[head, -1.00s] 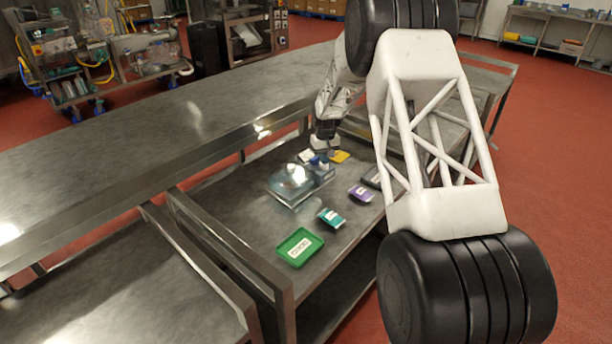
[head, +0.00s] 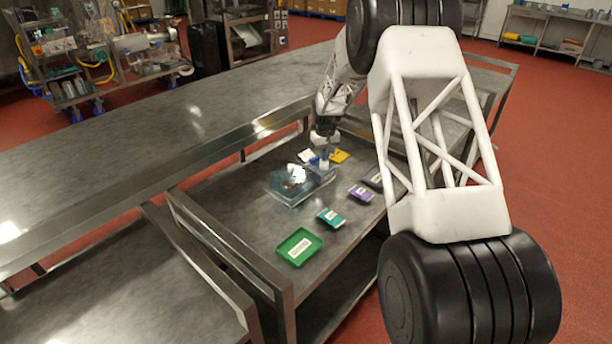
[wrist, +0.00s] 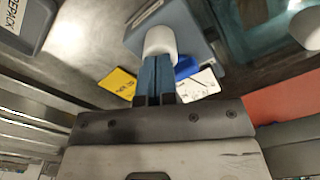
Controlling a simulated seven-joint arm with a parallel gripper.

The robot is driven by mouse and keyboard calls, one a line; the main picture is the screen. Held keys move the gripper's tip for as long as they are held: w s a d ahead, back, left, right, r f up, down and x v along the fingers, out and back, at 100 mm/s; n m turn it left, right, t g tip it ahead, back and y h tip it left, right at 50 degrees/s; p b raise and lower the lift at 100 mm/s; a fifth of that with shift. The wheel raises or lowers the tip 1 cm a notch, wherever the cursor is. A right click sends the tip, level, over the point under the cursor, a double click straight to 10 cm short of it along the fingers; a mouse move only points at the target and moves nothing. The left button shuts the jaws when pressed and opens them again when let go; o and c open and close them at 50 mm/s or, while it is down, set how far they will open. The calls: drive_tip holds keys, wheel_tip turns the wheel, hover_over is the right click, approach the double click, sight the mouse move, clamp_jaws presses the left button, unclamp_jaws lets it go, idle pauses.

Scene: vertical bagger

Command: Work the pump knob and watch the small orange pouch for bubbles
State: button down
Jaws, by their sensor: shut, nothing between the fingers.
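My gripper (head: 324,162) is over the far end of the lower steel table. In the wrist view its blue fingers (wrist: 156,78) are shut together, with nothing between them. Their tips meet a white rounded knob (wrist: 160,41) on a grey-blue box (wrist: 185,30); whether they press it I cannot tell. Beside the box stands a clear chamber (head: 287,190), also at the top right of the wrist view (wrist: 250,22). Glare and reflections blur its inside. I cannot make out an orange pouch or any bubbles.
A yellow card (wrist: 118,82), a white card (wrist: 198,86) and a blue piece (wrist: 187,67) lie near the box. A green tray (head: 316,239), a teal packet (head: 331,217), a purple packet (head: 360,194) and a dark tray (head: 373,181) stand nearer. A higher steel table (head: 150,140) runs alongside.

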drive_tip(key=shift+f, duration=0.9)
idle(0.8)
drive_tip(key=shift+r, duration=1)
drive_tip(key=shift+f, duration=0.95)
drive_tip(key=shift+r, duration=0.9)
drive_tip(key=shift+f, duration=1.1)
drive_tip(key=shift+r, duration=1.25)
drive_tip(key=shift+r, duration=2.9)
